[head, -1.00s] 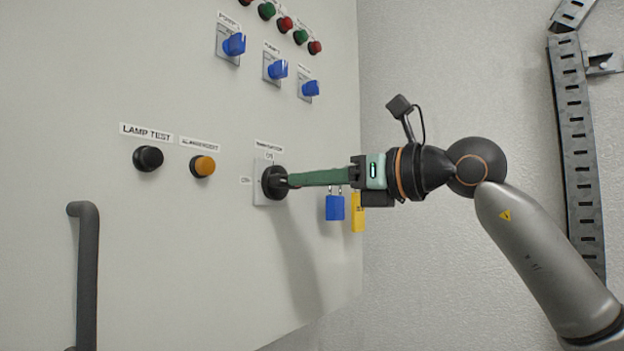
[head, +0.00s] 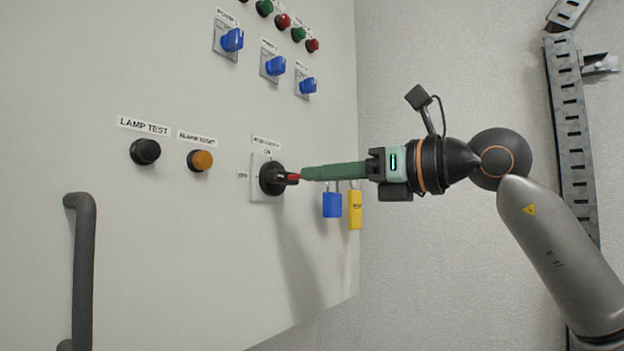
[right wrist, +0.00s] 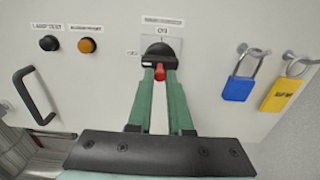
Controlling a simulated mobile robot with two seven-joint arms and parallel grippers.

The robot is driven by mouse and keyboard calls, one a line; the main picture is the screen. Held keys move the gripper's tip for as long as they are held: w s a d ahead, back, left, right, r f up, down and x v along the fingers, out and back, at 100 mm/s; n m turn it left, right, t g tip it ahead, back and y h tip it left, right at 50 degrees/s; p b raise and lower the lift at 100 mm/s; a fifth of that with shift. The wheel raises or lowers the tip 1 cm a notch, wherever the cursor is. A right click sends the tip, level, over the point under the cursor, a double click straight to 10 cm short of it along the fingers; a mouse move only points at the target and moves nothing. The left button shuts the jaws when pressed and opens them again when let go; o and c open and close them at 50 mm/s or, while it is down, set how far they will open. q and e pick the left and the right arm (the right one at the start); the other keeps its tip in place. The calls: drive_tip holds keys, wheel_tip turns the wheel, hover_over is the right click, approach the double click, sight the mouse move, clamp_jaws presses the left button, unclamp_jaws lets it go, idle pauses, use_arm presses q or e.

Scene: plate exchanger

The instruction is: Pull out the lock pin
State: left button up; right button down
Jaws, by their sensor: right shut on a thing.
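The black rotary switch (head: 270,179) sits on the grey cabinet door, with an "ON" label above it. A red lock pin (head: 293,177) shows at the switch's right side; it also shows in the right wrist view (right wrist: 160,72), between my fingers. My right gripper (head: 303,174), with long green fingers, is shut on the pin just off the switch handle. Whether the pin's far end is still inside the switch cannot be told. My left gripper is out of view.
Black and orange buttons (head: 200,160) lie left of the switch. A door handle (head: 82,270) stands at lower left.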

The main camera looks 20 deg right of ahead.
drive_tip(key=c, duration=0.8)
unclamp_jaws()
drive_tip(key=shift+s+d, duration=0.1)
drive_tip(key=shift+d, duration=0.05)
drive_tip(key=b+v, duration=0.2)
drive_tip(key=v, duration=1)
drive_tip(key=shift+s+d, duration=0.1)
drive_tip(key=shift+s, duration=0.05)
